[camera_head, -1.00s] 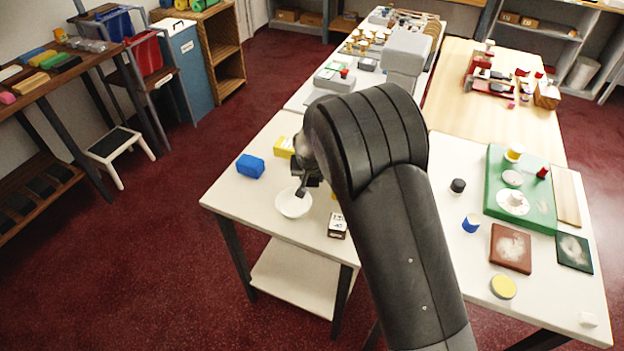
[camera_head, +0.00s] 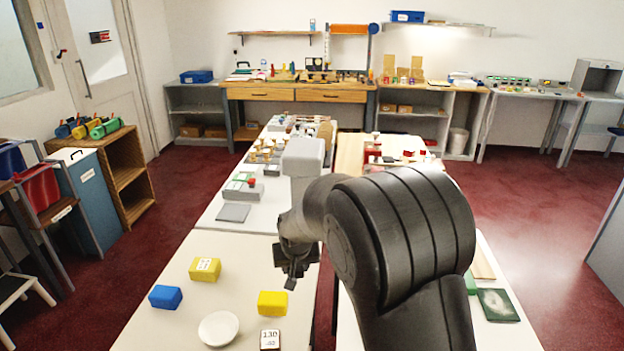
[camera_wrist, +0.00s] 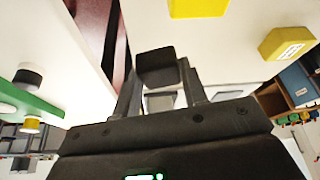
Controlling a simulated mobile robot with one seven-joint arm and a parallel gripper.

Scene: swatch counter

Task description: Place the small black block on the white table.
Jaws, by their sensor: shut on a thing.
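My gripper (camera_head: 293,283) hangs above the right edge of the near left white table (camera_head: 140,318). In the wrist view its fingers (camera_wrist: 160,92) are shut on a small black block (camera_wrist: 157,67), held between the tips. In the head view the block is hard to tell apart from the dark gripper. On the table below are a blue block (camera_head: 165,297), a labelled yellow block (camera_head: 205,270), another yellow block (camera_head: 272,303), a white bowl (camera_head: 219,329) and a small box marked 130 (camera_head: 270,340).
A second white table (camera_head: 500,338) stands to the right across a narrow gap, largely behind my arm. It bears a dark green tile (camera_head: 497,305). A farther white table (camera_head: 215,208) holds a grey square (camera_head: 233,212) and several small items. The near table's left part has bare room.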

